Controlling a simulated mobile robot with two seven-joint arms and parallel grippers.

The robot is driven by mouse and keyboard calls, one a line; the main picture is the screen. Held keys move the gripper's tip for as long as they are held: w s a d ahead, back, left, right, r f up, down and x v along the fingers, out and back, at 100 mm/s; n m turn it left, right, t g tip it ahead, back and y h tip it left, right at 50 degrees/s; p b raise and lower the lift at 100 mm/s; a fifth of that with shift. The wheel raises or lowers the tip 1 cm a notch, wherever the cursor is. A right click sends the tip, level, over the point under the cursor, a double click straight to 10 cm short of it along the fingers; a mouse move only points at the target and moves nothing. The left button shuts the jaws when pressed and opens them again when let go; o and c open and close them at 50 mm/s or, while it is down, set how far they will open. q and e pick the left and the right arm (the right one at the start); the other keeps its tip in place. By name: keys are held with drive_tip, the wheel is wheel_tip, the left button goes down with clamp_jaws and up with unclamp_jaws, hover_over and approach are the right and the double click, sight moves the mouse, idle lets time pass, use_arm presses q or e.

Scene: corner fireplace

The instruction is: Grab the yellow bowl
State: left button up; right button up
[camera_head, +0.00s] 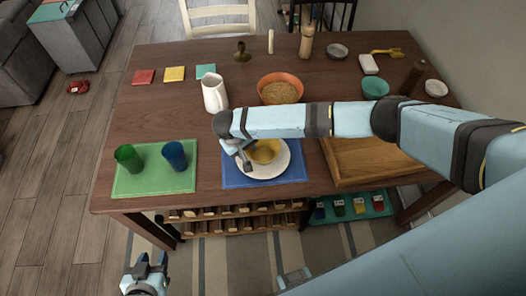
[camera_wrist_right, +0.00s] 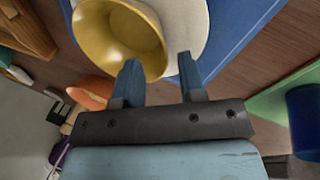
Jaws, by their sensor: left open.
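The yellow bowl (camera_head: 266,151) sits on a white plate (camera_head: 283,166) on the blue placemat (camera_head: 237,177) near the table's front edge. My right gripper (camera_head: 244,163) is at the bowl's left side in the head view. In the right wrist view the right gripper (camera_wrist_right: 159,68) is open, its fingers apart, with the rim of the yellow bowl (camera_wrist_right: 105,35) between them. One finger overlaps the bowl and the other is over the plate (camera_wrist_right: 183,22). I cannot tell whether either touches the bowl. My left gripper (camera_head: 147,270) is open and empty, low in front of the table.
A green placemat (camera_head: 150,183) with a green cup (camera_head: 128,158) and a blue cup (camera_head: 174,155) is left. A white pitcher (camera_head: 214,93) and an orange bowl (camera_head: 281,80) stand behind my right arm. A wooden tray (camera_head: 350,165) lies to the right.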

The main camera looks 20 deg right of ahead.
sight(251, 156)
drive_tip(key=x, duration=0.5)
drive_tip(key=shift+s+f, duration=0.1)
drive_tip(key=shift+s, duration=0.1)
clamp_jaws()
